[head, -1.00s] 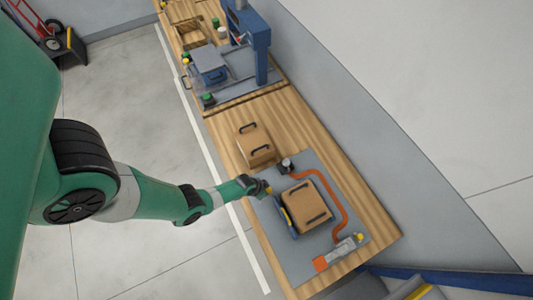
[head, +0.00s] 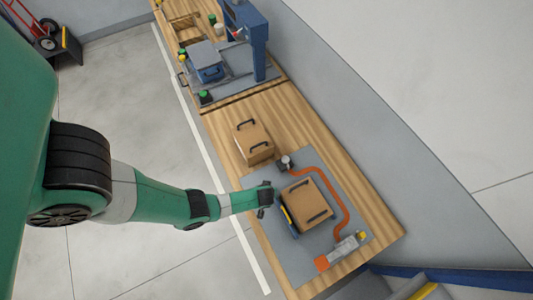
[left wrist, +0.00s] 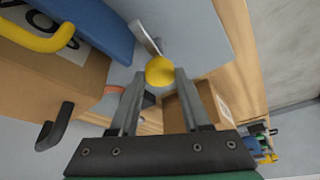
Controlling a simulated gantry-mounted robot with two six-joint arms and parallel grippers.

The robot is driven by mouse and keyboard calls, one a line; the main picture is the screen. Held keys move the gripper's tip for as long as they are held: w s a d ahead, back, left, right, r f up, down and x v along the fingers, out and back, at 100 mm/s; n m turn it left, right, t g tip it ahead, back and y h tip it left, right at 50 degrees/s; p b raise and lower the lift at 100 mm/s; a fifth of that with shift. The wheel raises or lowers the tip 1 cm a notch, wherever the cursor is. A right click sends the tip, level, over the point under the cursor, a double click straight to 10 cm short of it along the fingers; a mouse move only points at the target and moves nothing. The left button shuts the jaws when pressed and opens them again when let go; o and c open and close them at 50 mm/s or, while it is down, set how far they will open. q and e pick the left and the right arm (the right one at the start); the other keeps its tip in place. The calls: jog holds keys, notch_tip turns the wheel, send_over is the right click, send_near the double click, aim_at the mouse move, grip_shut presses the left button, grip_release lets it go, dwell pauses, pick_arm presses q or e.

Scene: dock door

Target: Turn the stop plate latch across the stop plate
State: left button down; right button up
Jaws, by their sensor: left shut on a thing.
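The latch is a short metal lever (left wrist: 146,38) with a round yellow knob (left wrist: 160,70). My left gripper (left wrist: 157,74) is shut on the knob, which sits between its fingertips in the left wrist view. The lever runs from the knob up and left towards the edge of the blue stop plate (left wrist: 92,22); whether it overlaps the plate is unclear. The stop plate (head: 287,217) stands against the near side of a brown case (head: 307,203) in the head view. There my left gripper (head: 270,194) is beside the plate's far end and hides the knob. My right gripper is not in view.
A grey mat (head: 290,262) lies under the case on the wooden bench (head: 362,195). An orange hose (head: 343,205) curves around the case's far side to a grey fitting. Another brown case (head: 254,142) and a blue press (head: 246,35) stand farther along the bench.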

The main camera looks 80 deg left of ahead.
pick_arm(q)
jog(key=shift+n+g+p, duration=0.3)
jog(key=shift+n+g, duration=0.2)
jog(key=shift+n, duration=0.7)
jog(key=shift+c, duration=1.8)
grip_release()
